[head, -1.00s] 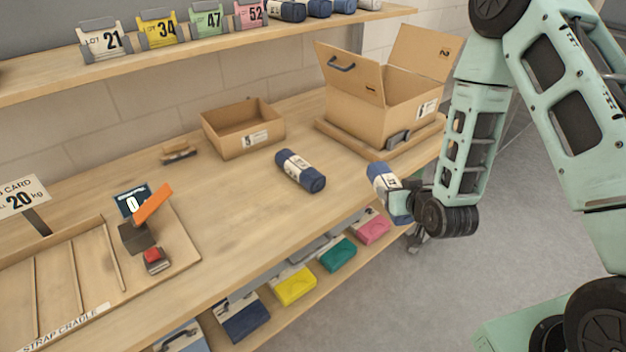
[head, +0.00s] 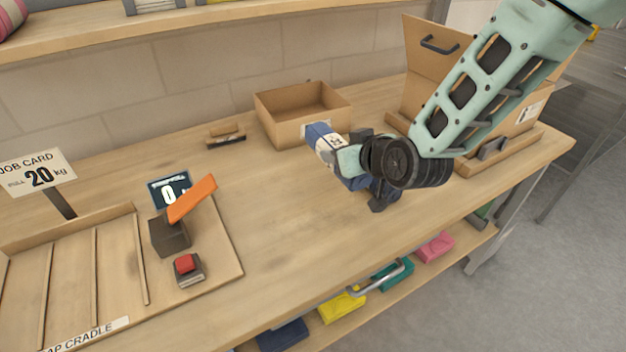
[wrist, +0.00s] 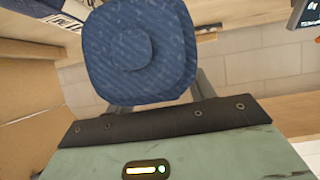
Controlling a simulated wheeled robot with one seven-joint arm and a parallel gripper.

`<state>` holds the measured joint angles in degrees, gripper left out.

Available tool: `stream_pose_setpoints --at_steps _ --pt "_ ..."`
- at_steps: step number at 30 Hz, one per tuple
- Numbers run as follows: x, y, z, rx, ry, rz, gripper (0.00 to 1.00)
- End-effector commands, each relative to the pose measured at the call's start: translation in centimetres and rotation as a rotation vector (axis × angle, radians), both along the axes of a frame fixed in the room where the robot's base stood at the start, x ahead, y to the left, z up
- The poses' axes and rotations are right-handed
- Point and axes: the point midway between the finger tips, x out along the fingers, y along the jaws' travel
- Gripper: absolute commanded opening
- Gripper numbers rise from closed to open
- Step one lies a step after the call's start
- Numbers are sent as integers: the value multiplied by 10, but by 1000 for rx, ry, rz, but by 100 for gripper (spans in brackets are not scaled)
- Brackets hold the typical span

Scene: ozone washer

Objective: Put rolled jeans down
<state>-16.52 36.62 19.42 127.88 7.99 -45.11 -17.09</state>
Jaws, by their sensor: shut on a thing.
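My gripper (head: 343,155) is shut on a rolled pair of dark blue jeans with a white printed band. The held rolled jeans (head: 321,137) are tilted above the workbench, in front of the open cardboard box, in the head view. In the wrist view the round end of the held roll (wrist: 140,48) fills the upper middle. A second rolled pair of jeans (head: 352,183) lies on the bench, mostly hidden behind my gripper and wrist. Whether the two rolls touch cannot be told.
The open tray box (head: 283,131) stands behind the held roll. A flapped carton (head: 428,75) is at the right, partly behind my arm. A strap cradle (head: 115,265) and a small scale display (head: 170,190) are at the left. The bench between (head: 265,215) is clear.

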Motion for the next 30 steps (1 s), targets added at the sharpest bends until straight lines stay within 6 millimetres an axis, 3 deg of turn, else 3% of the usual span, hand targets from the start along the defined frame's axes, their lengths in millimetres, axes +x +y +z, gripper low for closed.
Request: stream_pose_setpoints --at_steps 5,12,17,25,30 --pt "-6 11 -10 -2 4 24 15" --pt "-6 11 -46 -2 3 23 15" --pt "-5 11 -57 -1 0 23 15" --pt "-6 11 -90 -1 1 22 15" --pt "-5 11 -97 0 -2 23 15"
